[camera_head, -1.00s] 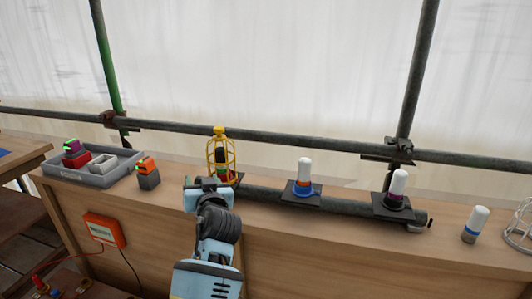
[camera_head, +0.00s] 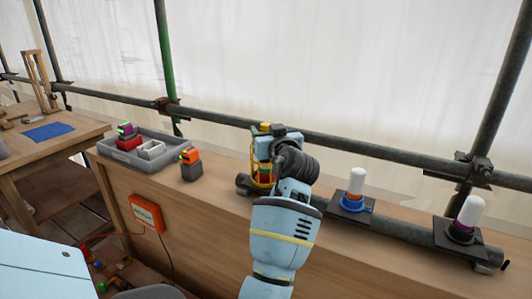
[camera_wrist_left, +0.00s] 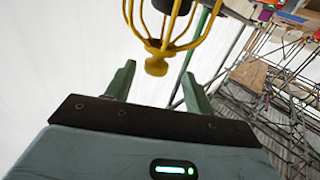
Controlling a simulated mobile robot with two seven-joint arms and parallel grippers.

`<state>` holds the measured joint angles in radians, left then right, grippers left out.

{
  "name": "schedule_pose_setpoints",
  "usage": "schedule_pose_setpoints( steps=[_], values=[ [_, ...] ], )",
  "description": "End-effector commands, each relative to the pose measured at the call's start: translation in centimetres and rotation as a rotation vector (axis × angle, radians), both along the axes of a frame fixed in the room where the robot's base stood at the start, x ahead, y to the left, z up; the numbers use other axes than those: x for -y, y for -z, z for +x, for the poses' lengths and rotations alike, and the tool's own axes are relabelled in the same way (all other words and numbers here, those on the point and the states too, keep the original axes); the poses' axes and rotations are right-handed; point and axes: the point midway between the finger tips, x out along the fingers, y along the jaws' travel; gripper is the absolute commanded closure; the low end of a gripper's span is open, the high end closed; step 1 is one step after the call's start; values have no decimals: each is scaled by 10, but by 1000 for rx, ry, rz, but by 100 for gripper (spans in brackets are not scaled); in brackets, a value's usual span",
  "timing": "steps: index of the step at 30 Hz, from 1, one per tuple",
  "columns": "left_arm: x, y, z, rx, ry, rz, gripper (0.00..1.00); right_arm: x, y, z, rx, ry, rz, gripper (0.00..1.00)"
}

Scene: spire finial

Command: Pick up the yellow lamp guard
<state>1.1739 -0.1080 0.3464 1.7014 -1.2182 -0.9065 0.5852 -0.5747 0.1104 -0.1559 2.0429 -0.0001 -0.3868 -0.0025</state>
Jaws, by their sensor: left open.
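The yellow lamp guard (camera_head: 256,168) is a wire cage standing over a lamp on the pipe along the bench. My left arm hides much of it in the head view. My left gripper (camera_head: 268,132) is at the guard's top in that view. In the left wrist view the guard's lower-pictured end, a round yellow knob (camera_wrist_left: 157,67), lies between the two green fingertips of the open left gripper (camera_wrist_left: 158,80). The fingers show gaps on both sides of the knob. A dark part of the lamp shows inside the cage. My right gripper is not in view.
Two white-topped lamps, one with a blue ring (camera_head: 355,190) and one purple (camera_head: 466,218), stand on the pipe to the right. A scaffold rail (camera_head: 370,148) runs behind.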

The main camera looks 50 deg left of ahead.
Motion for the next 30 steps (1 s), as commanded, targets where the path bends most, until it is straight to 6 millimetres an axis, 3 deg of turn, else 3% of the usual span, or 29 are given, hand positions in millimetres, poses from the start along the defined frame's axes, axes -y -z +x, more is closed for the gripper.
schedule_pose_setpoints(
  steps=[5, 16, 26, 30],
  values=[
    [-3, 0, 3, 0, 2, 0, 46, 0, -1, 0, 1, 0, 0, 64],
    [-40, 3, 25, 0, 1, 1, 46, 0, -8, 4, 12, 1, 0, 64],
    [-46, 5, 29, 0, 3, 0, 46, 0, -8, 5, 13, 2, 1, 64],
    [-45, 5, 29, 0, 3, 0, 62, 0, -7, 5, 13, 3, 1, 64]
  ],
)
